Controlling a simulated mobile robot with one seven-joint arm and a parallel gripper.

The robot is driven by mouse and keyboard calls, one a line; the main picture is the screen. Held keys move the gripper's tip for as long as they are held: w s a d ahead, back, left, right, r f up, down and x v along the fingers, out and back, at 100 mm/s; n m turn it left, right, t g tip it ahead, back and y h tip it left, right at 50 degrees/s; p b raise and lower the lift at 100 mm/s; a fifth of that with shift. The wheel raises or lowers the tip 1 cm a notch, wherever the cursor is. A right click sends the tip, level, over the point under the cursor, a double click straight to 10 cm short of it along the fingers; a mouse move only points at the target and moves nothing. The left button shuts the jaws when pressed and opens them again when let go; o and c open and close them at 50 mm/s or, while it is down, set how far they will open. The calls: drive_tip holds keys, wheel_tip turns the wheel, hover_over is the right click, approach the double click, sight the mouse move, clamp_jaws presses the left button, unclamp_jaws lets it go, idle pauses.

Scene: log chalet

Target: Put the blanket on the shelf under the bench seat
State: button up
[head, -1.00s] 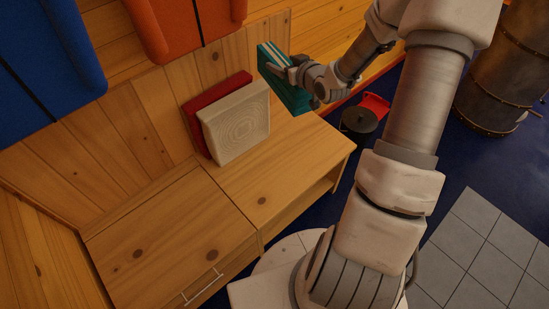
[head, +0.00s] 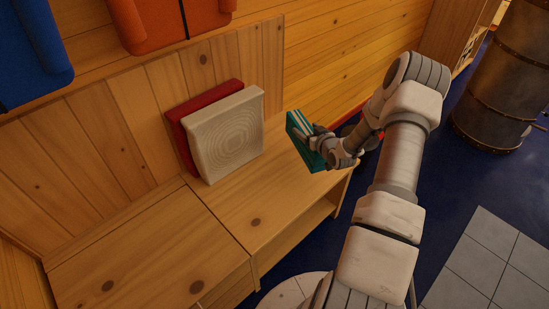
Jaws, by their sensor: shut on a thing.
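The blanket (head: 300,127) is a folded teal piece with pale stripes. My gripper (head: 316,142) is shut on it and holds it tilted near the right end of the wooden bench (head: 222,195). In this view it overlaps the seat's right end; I cannot tell its exact height above it. The open shelf (head: 298,235) under the bench seat shows as a dark gap below the seat's front edge at the right. Its inside is mostly hidden from this angle.
A cream cushion (head: 228,135) and a red cushion (head: 178,133) lean against the bench's wooden back. Blue (head: 30,55) and orange (head: 160,22) padded items are at the upper left. A metal stove (head: 498,90) stands at the right. Blue floor lies before the bench.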

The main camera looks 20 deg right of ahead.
drive_tip(key=shift+w+a+f+b, duration=0.65)
drive_tip(key=shift+w+a+f, duration=0.55)
drive_tip(key=shift+f, duration=0.45)
drive_tip(key=shift+w+a+f+b, duration=0.7)
drive_tip(key=shift+w+a+f, duration=0.35)
drive_tip(key=shift+w+f, duration=0.5)
drive_tip(key=shift+w+a+f+b, duration=0.65)
drive_tip(key=shift+w+a+f, duration=0.45)
drive_tip(key=shift+f, duration=0.7)
drive_tip(key=shift+f, duration=0.2)
drive_tip(key=o, duration=1.3)
